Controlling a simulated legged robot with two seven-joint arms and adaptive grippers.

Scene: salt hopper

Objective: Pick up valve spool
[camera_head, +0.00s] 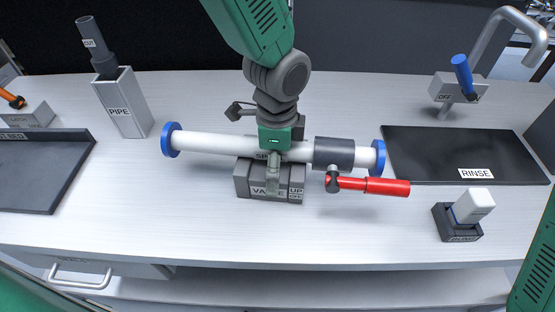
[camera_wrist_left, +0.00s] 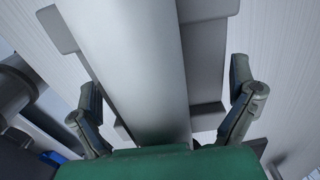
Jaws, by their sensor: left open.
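The valve spool (camera_head: 215,144) is a white pipe with blue end flanges, a dark grey valve body and a red lever handle. It lies across a grey cradle (camera_head: 243,180) marked "VALVE", "UP" and "OFF". My left gripper (camera_head: 273,165) reaches down from above onto the pipe's middle, left of the valve body. One finger shows in front of the pipe. In the left wrist view its open fingers (camera_wrist_left: 165,85) stand on either side of the pipe (camera_wrist_left: 135,60), with visible gaps. My right gripper is out of view.
A grey "PIPE" holder (camera_head: 122,105) with a dark tool stands back left. A dark tray (camera_head: 40,175) lies at left. The "RINSE" mat (camera_head: 455,150) and a faucet (camera_head: 475,70) are at right. A small block in a dark holder (camera_head: 458,225) stands front right. The front counter is clear.

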